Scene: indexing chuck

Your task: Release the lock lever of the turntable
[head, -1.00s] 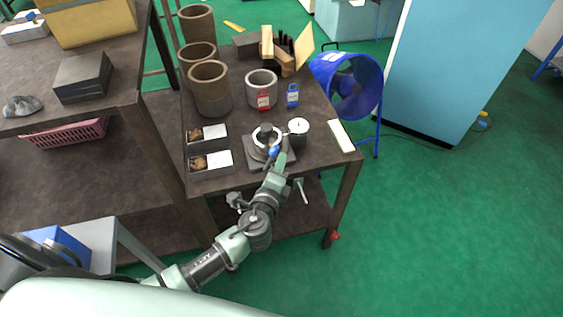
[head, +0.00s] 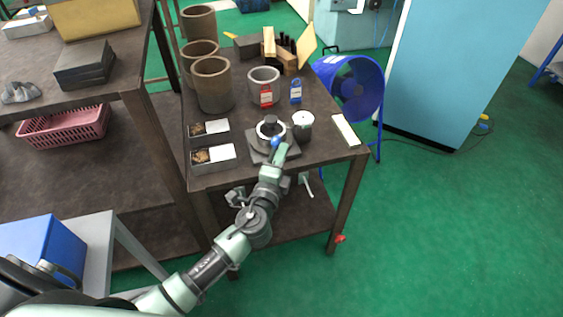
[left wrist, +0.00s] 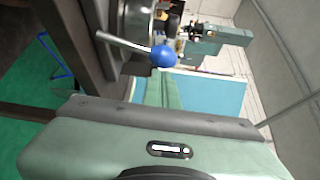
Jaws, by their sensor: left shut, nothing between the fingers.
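The turntable (head: 264,145) is a small grey round fixture on a square base near the front edge of the brown table. Its lock lever is a metal rod (left wrist: 124,43) ending in a blue ball knob (left wrist: 163,56), seen in the left wrist view. The blue knob also shows in the head view (head: 275,142), on the turntable's near side. My left gripper (head: 276,156) is shut and empty, with its tips right at the knob. In the left wrist view the fingers (left wrist: 162,88) point at the knob; whether they touch it I cannot tell. My right gripper is out of view.
A white strip (head: 345,130) lies at right.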

